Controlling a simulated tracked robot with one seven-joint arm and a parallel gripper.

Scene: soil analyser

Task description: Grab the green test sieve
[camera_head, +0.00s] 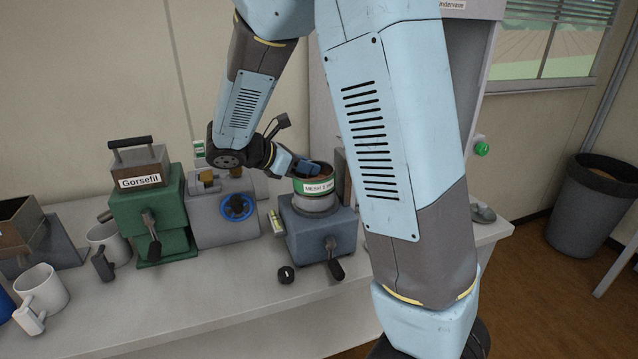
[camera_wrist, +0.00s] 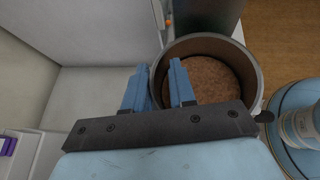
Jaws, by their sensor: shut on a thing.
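In the wrist view the sieve (camera_wrist: 250,62) is a round metal-walled pan with brown soil inside. My gripper (camera_head: 306,166) reaches down to its upper rim from the left. In the wrist view my gripper (camera_wrist: 157,74) is shut on the left wall, one finger outside and one inside.
Mugs (camera_head: 42,288) stand farther left. A bin (camera_head: 590,205) is on the floor at right.

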